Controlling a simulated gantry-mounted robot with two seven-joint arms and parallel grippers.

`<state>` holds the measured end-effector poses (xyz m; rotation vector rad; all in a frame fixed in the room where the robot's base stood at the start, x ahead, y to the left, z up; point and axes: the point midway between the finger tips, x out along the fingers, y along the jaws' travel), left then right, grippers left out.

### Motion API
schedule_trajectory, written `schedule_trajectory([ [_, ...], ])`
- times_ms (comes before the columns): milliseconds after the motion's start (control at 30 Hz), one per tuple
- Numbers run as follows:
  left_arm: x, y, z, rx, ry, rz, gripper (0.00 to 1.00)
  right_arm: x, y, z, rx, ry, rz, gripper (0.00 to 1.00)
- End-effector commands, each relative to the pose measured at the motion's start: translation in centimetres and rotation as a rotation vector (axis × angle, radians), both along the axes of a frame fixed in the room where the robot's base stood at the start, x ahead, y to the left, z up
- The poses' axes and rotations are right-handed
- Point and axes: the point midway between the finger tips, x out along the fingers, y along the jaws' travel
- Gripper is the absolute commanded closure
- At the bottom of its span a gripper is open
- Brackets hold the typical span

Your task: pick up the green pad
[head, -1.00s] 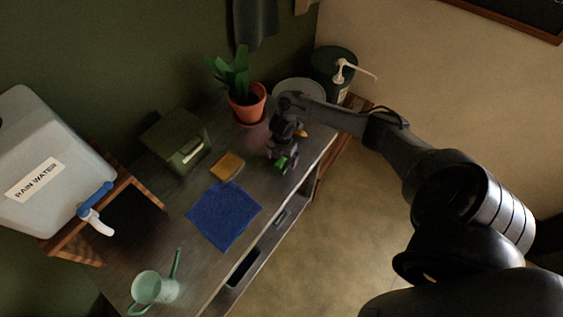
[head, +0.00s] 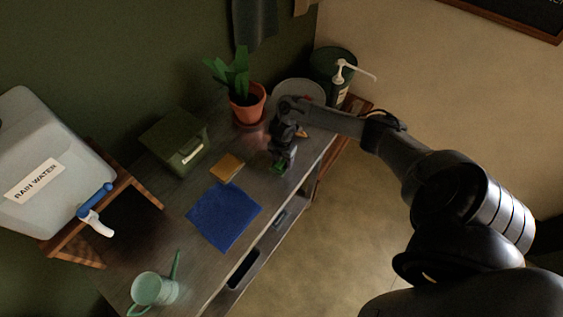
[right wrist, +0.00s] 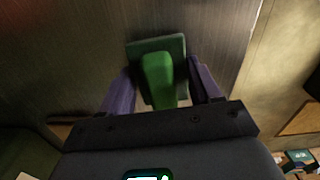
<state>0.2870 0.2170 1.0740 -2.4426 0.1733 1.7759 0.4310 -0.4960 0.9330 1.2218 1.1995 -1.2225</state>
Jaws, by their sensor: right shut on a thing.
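The green pad (head: 279,170) is at my right gripper's tips, over the near edge side of the grey bench, mostly hidden by the gripper in the head view. In the right wrist view the pad has a flat darker green plate (right wrist: 174,45) and a brighter green raised grip (right wrist: 157,76) between the purple fingers. My right gripper (head: 281,163) is shut on the pad and points down. Whether the pad touches the bench is hard to tell. My left gripper is not in view.
A blue cloth (head: 223,216), a yellow-brown sponge (head: 227,168) and a green box (head: 174,145) lie left of the gripper. A potted plant (head: 247,105) and a grey round dish (head: 298,90) are behind. A watering can (head: 154,290) stands at the front.

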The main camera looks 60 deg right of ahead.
Motion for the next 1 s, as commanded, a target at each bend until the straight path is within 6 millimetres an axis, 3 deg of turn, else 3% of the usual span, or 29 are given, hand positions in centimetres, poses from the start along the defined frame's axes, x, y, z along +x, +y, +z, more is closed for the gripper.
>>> schedule_trajectory([
  [267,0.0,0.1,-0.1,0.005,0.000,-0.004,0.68,0.1,-0.1,0.8,0.000,-0.001,0.000,0.67],
  [500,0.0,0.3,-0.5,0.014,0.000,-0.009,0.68,0.1,-0.1,4.1,-0.002,-0.004,0.003,0.67],
  [800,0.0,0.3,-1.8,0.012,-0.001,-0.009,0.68,-5.0,-4.6,7.7,-0.007,0.005,0.000,0.67],
  [1000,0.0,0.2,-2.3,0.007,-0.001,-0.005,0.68,-7.3,-6.5,9.6,-0.005,0.006,0.002,0.67],
])
